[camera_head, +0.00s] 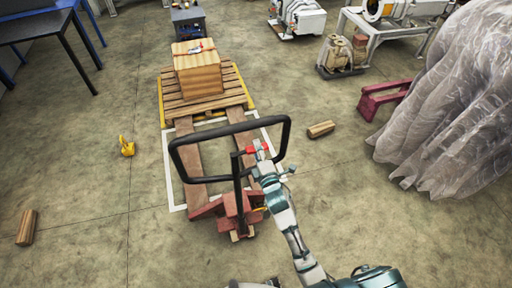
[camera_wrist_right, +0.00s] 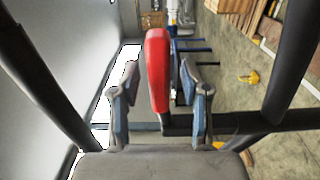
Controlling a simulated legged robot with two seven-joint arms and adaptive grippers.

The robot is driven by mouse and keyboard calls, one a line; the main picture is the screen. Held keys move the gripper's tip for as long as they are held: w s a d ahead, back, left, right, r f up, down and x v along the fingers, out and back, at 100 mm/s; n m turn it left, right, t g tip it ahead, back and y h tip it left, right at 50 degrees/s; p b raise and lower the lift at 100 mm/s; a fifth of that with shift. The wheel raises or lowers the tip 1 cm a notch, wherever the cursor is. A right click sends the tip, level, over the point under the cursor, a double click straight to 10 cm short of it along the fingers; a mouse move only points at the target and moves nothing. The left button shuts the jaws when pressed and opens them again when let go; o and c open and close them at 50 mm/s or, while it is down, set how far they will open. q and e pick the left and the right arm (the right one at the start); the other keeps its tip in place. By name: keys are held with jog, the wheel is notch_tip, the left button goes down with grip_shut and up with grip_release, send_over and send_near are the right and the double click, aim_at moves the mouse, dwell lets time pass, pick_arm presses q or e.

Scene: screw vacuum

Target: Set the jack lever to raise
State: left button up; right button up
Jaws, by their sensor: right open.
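The pallet jack has a black loop handle (camera_head: 176,150) and a red base (camera_head: 228,212). Its red jack lever (camera_head: 250,149) sits inside the loop, near the top of the black post. In the right wrist view the red lever (camera_wrist_right: 158,60) stands between my two blue-grey fingertips, with a visible gap on either side. My right gripper (camera_head: 264,158) is open around the lever and reaches in through the handle loop. Its palm shows at the bottom of the right wrist view. My left gripper is not in view.
A wooden pallet (camera_head: 234,88) with a wooden box (camera_head: 198,75) stands beyond the jack. Wood blocks lie on the floor at right (camera_head: 321,129) and left (camera_head: 26,227). A small yellow object (camera_head: 127,147) is at left. A plastic-wrapped load (camera_head: 450,110) stands at right.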

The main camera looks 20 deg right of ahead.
jog(key=shift+w+d, duration=0.4)
jog(key=shift+w, duration=0.05)
jog(key=shift+d, duration=0.25)
jog(key=shift+s+a, duration=0.1)
jog(key=shift+a, duration=0.2)
grip_shut()
jog(key=shift+a, duration=0.1)
notch_tip(320, 180, down, 2)
jog(key=shift+m, duration=1)
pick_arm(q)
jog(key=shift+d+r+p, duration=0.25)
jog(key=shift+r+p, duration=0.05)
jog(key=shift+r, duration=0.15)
pick_arm(e)
jog(key=shift+f+m, duration=0.65)
jog(key=shift+m, duration=0.25)
grip_release()
